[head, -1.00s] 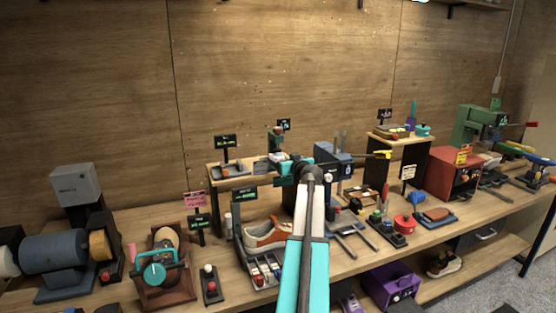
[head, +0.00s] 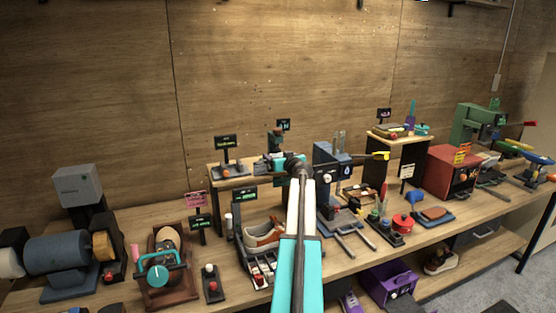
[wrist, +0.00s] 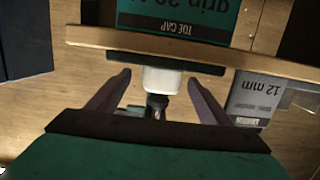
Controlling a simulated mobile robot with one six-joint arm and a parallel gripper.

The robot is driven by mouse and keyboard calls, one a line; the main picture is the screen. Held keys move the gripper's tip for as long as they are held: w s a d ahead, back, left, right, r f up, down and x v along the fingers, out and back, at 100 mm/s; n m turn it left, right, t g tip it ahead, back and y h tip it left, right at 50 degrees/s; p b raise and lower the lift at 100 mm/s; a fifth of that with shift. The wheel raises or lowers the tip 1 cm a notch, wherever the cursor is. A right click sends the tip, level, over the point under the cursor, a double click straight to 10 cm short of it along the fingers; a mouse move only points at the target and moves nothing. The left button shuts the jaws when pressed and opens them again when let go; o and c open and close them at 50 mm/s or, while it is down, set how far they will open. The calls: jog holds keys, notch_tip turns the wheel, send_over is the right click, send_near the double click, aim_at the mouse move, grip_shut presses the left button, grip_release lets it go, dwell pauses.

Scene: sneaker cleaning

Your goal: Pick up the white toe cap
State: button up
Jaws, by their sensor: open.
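The white toe cap (wrist: 162,80) shows in the wrist view as a small white block in front of a wooden shelf edge (wrist: 200,53). A dark label reading TOE CAP (wrist: 165,26) is beside it. My gripper (wrist: 158,76) is open, with one finger on each side of the toe cap and a visible gap to each. In the head view my gripper (head: 287,162) is at the small raised shelf, and my arm hides the toe cap there.
A grey block marked 12 mm (wrist: 255,97) is right of my fingers. A dark blue machine (head: 330,178) stands close to the right of my arm. Signs and tools crowd the bench.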

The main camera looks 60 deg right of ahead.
jog(key=c, duration=1.1)
jog(key=shift+c, duration=0.2)
jog(key=shift+r, duration=0.1)
jog(key=shift+r+b, duration=0.45)
jog(key=shift+r, duration=0.05)
jog(key=shift+s+a+r, duration=0.1)
jog(key=shift+s+a, duration=0.05)
jog(key=shift+s, duration=0.05)
jog(key=f+b+v, duration=0.2)
jog(key=b+v, duration=0.3)
jog(key=v, duration=1.2)
jog(key=shift+s+a+b, duration=0.25)
jog(key=shift+b, duration=0.1)
